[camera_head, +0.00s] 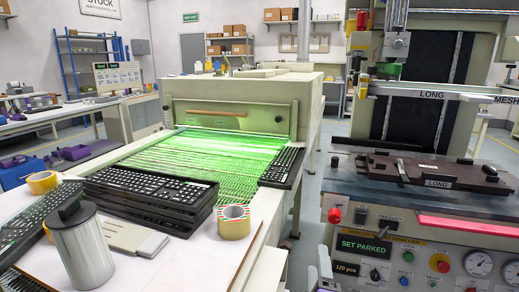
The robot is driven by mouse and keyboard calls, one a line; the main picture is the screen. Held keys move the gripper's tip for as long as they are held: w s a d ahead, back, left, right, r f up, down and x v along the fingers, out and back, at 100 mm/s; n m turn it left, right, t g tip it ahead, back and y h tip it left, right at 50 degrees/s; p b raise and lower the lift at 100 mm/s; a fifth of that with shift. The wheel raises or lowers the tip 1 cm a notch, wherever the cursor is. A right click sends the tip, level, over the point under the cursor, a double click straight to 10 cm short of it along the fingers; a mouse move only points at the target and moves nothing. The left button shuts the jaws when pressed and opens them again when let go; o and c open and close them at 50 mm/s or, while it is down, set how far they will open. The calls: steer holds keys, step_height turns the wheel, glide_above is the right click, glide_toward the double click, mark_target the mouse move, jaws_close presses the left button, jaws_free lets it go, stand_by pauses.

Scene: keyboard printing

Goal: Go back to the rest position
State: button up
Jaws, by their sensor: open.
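My gripper (319,272) shows only in part at the bottom edge, right of centre, in the head view. Its pale fingertips stand apart with nothing seen between them. It is in the gap between the white work table (190,262) on the left and the printing machine (400,232) on the right. It appears clear of both. The rest of my arm is out of the picture.
Stacked black keyboards (150,188), tape rolls (234,222) and a grey cylinder (82,248) stand on the left table. A green-lit conveyor dryer (235,110) is behind. A "SET PARKED" panel (363,247) fronts the machine. Floor (325,160) shows between them.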

steer(key=s+f+m+y, duration=0.2)
steer(key=s+m, duration=0.1)
steer(key=s, duration=0.6)
steer(key=s+f+m+y, duration=0.3)
steer(key=s, duration=0.6)
steer(key=s+d+m+g+h, duration=0.1)
steer(key=s+d+m+g, duration=0.2)
steer(key=s, duration=1.1)
steer(key=s+d+m+g+h, duration=0.1)
steer(key=s+d+m, duration=0.35)
steer(key=s, duration=1.05)
step_height(320, 180, up, 13)
steer(key=a+p, duration=0.1)
steer(key=p, duration=1.2)
steer(key=shift+w, duration=0.4)
steer(key=shift+f, duration=0.1)
stand_by(0.9)
